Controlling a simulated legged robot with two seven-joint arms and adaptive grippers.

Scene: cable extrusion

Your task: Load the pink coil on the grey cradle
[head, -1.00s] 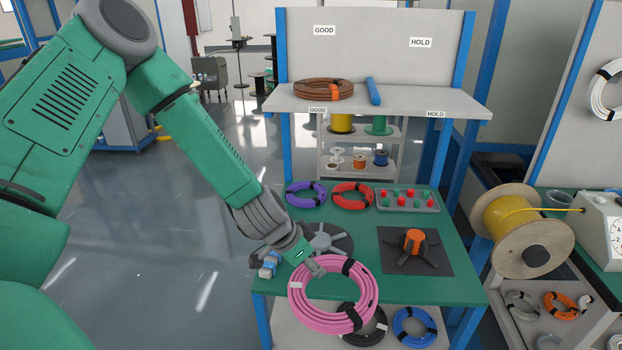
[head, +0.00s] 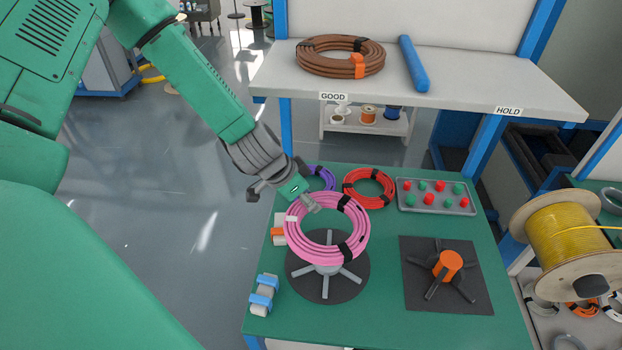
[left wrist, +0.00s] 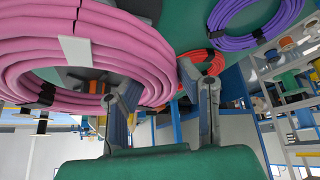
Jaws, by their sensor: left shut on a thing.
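The pink coil (head: 350,246), with black ties and a white tag, is held by my left gripper (head: 312,203) at its upper left rim. In the head view the coil overlaps the grey cradle (head: 327,288), whose grey arms radiate over a dark round base. The cradle's hub is partly hidden behind the coil. I cannot tell whether the coil touches the cradle. In the left wrist view the pink coil (left wrist: 95,45) fills the upper left, beside the fingers of my left gripper (left wrist: 160,105). My right gripper is not in view.
An orange-hubbed cradle (head: 450,264) stands on a dark square mat at right. Behind lie a red coil (head: 369,189), a purple coil (head: 322,177) and a tray of red and green knobs (head: 436,197). Blue-and-grey clamps (head: 263,295) sit at the table's left edge. A shelf (head: 450,92) overhangs the back.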

